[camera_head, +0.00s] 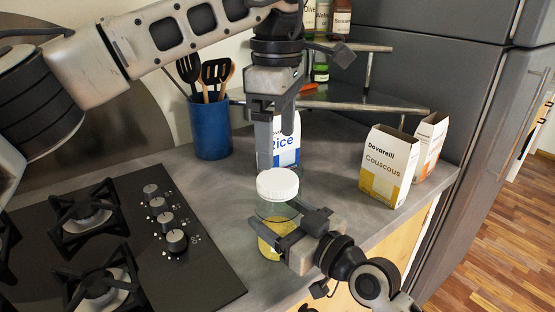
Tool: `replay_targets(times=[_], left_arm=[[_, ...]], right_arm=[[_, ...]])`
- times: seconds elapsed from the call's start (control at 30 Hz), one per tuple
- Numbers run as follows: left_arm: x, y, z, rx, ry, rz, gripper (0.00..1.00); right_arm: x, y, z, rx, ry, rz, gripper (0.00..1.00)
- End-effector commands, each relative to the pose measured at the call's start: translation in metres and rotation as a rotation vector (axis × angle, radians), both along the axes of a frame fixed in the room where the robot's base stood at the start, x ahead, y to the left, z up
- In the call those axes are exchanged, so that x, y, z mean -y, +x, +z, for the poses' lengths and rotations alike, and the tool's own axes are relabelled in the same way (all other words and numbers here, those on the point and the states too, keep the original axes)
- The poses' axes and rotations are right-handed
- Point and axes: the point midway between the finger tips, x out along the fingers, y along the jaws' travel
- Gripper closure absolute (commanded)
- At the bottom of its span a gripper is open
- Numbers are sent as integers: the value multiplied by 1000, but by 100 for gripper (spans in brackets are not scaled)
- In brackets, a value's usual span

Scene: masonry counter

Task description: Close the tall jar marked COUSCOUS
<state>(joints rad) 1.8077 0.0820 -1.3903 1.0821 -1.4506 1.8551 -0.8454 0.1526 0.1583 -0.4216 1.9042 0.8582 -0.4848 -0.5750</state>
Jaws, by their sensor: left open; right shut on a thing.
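A clear jar (268,236) with yellow contents stands on the grey counter near its front edge. A white round lid (277,183) sits at its mouth; I cannot tell if it is tight. No COUSCOUS marking is readable on the jar. My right gripper (289,229) is shut on the jar's body from the right and hides part of it. My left gripper (276,150) is open and points down just above and behind the lid, with nothing between its fingers.
A rice box (287,155) stands behind my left gripper. A Couscous box (387,167) and another box (431,145) stand at right. A blue utensil pot (210,129) is at back left, a hob (120,245) at left. A shelf (350,100) with bottles is behind.

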Motion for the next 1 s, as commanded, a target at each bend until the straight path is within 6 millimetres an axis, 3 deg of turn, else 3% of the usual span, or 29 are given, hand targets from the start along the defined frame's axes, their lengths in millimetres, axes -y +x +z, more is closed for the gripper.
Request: replay_targets(times=[0.1, 0.3, 0.67, 0.7, 0.77, 1.0], left_arm=[[0, 0, 24, 3, -1, 1, 13], [0, 0, 47, 0, 0, 0, 13], [0, 0, 52, -1, 0, -2, 13], [0, 0, 52, -1, 0, -1, 13], [0, 0, 52, -1, 0, -1, 13], [0, 0, 51, -1, 0, -1, 13]], right_arm=[[0, 0, -1, -1, 0, 0, 93], [0, 0, -1, -1, 0, 0, 93], [0, 0, 0, -1, 0, 0, 93], [0, 0, 0, -1, 0, 0, 21], [0, 0, 0, -1, 0, 0, 4], [0, 0, 0, -1, -1, 0, 4]])
